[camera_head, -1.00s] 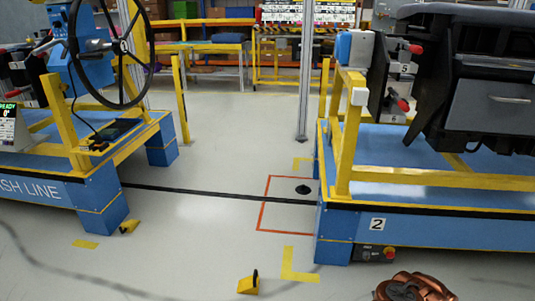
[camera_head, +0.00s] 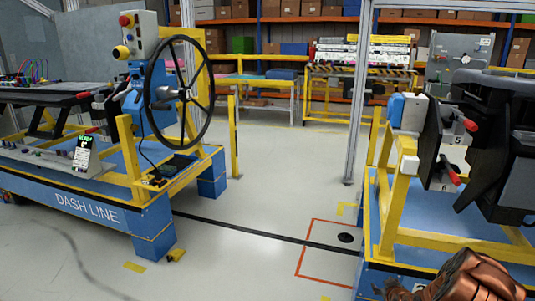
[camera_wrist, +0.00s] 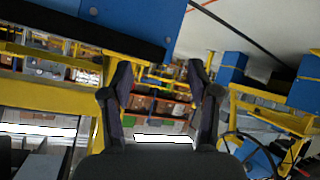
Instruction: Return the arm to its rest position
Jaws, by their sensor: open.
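My gripper (camera_wrist: 160,82) shows in the wrist view with its two dark fingers spread apart and nothing between them. The wrist picture looks upside down, with a blue platform (camera_wrist: 120,22) at the top and shelves behind the fingers. In the head view only a copper-brown part of my arm (camera_head: 470,280) shows at the bottom right, in front of the right blue and yellow stand. The gripper itself is not visible there. I cannot tell how far it is from the stand.
The right stand (camera_head: 440,238) carries a black dashboard module (camera_head: 505,150) with red-handled clamps. The left dash line stand (camera_head: 90,208) carries a steering wheel (camera_head: 180,92). Clear grey floor (camera_head: 265,180) lies between them. A thin post (camera_head: 357,100) stands behind the right stand.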

